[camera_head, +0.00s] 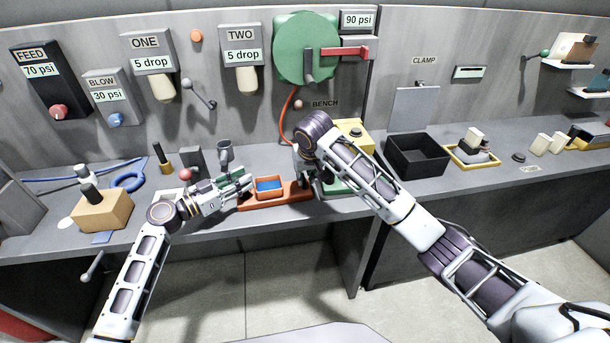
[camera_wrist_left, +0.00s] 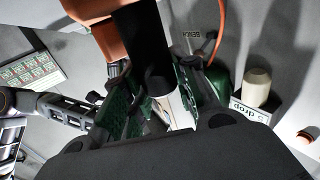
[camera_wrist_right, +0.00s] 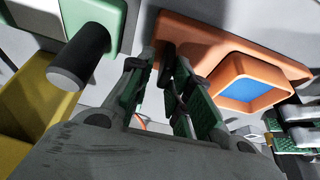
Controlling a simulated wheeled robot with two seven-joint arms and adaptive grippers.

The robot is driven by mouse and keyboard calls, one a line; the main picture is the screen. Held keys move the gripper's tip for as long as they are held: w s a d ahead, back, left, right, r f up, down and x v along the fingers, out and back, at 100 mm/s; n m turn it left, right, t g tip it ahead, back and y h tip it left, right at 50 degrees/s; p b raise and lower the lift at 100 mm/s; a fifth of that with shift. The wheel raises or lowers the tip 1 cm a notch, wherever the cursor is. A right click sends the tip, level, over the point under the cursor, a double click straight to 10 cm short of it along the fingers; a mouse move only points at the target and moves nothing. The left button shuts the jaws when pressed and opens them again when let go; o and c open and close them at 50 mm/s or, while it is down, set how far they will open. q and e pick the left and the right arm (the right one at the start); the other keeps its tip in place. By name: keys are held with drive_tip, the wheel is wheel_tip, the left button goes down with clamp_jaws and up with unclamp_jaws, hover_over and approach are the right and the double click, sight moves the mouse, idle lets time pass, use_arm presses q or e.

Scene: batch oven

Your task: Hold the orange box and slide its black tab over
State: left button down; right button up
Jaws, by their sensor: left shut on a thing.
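The orange box (camera_head: 269,194), with a blue inside, lies at the front of the bench in the head view. It also shows in the right wrist view (camera_wrist_right: 250,62). My left gripper (camera_head: 238,184) is at its left end. In the left wrist view, its fingers (camera_wrist_left: 155,98) are shut on a black upright handle (camera_wrist_left: 143,45) beside the orange part (camera_wrist_left: 88,10). My right gripper (camera_head: 312,184) is at the box's right end, partly hidden by its arm. In the right wrist view, its fingers (camera_wrist_right: 166,62) stand slightly apart around a dark brownish tab at the orange edge; contact is unclear.
A green fixture (camera_head: 340,187) and a yellow block (camera_head: 353,134) are close by my right gripper. A black bin (camera_head: 418,155) stands further right. A tan block (camera_head: 102,210) with a black handle is at the left. Bench front edge runs close below the box.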

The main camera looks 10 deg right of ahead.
use_arm(q)
drive_tip(key=shift+f, duration=0.15)
use_arm(e)
drive_tip(key=v, duration=1.2)
use_arm(q)
drive_tip(key=c, duration=1.1)
unclamp_jaws()
drive_tip(key=shift+o, duration=0.2)
drive_tip(key=shift+a, duration=0.1)
drive_tip(key=shift+v, duration=5.9)
